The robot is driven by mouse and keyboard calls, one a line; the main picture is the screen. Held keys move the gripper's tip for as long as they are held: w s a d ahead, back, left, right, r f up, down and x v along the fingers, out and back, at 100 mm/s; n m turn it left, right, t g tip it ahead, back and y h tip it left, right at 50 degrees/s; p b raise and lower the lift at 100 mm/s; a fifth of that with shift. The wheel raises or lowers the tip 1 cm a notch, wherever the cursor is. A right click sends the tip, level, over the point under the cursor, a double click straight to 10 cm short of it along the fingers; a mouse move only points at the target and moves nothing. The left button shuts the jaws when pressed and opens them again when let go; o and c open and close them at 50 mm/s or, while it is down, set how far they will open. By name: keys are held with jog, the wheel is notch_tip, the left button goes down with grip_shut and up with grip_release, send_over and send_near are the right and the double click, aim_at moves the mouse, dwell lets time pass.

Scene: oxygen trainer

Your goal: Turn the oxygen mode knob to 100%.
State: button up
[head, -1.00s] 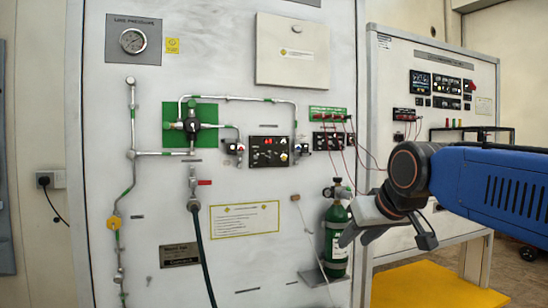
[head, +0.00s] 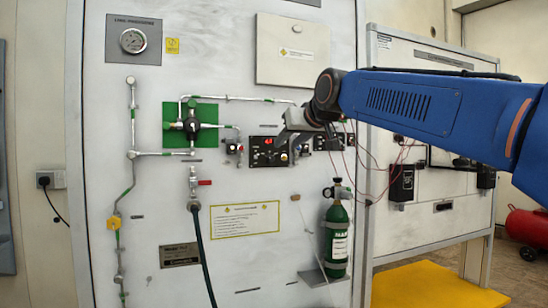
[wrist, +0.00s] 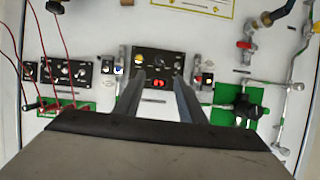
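In the wrist view the panel (wrist: 159,62) appears upside down between the fingers. A pale yellowish knob or lamp (wrist: 138,60) shows near its left edge, and small dark knobs sit along its face. I cannot read which one is the mode knob or where it points. My gripper (wrist: 160,80) is open, with nothing visible between its fingers. Contact with the panel cannot be told.
A green plate with a black valve (head: 191,125) and pipes are to the panel's left. Red wires (wrist: 65,40) hang from sockets beside another black panel (wrist: 70,73). A green oxygen cylinder (head: 336,238) stands below. A second board (head: 440,220) is at right.

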aim_at(272, 158)
jog(key=x, duration=1.2)
jog(key=shift+w+a+f, duration=0.1)
jog(key=shift+w+a, duration=0.05)
jog(key=shift+w, duration=0.2)
grip_shut()
